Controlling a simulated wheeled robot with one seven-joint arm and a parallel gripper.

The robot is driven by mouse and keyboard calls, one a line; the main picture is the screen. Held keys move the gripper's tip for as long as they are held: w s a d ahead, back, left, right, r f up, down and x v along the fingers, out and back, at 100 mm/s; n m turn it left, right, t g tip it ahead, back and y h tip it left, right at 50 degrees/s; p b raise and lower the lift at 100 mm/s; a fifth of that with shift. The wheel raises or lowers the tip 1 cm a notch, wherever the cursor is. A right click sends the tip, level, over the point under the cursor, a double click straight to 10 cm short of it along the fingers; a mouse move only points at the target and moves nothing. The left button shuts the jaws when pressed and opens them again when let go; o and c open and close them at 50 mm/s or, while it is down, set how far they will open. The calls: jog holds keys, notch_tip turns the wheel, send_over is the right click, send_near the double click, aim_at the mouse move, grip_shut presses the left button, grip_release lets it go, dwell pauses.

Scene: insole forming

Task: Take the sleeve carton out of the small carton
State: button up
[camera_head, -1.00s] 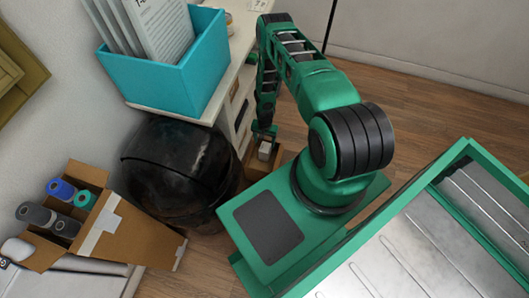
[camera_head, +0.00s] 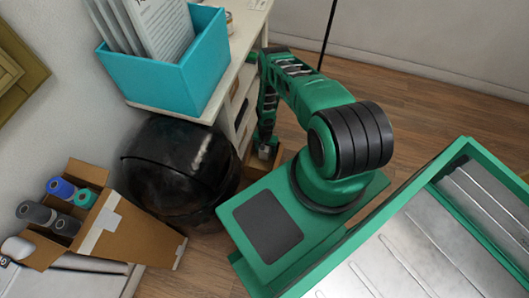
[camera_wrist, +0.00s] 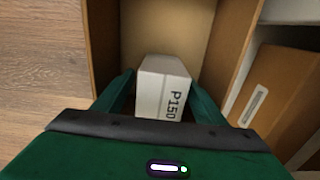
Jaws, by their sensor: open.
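The sleeve carton (camera_wrist: 160,88) is a white box marked P150 in the wrist view. It sits inside the small carton (camera_wrist: 105,55), an open brown cardboard box. My gripper (camera_wrist: 158,96) is open, with one green finger on each side of the sleeve carton. I cannot tell whether the fingers touch it. In the head view my gripper (camera_head: 265,145) reaches down into the small carton (camera_head: 278,158), and the sleeve carton (camera_head: 264,153) is mostly hidden there.
A white shelf unit (camera_head: 246,70) stands close beside the small carton. Another brown box (camera_wrist: 275,88) lies to the right in the wrist view. A black rounded bin (camera_head: 180,165) and a carton of rolls (camera_head: 135,235) stand at the left. Open wooden floor (camera_head: 420,100) lies at the right.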

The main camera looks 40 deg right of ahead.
jog(key=shift+f, duration=0.1)
jog(key=c, duration=1.2)
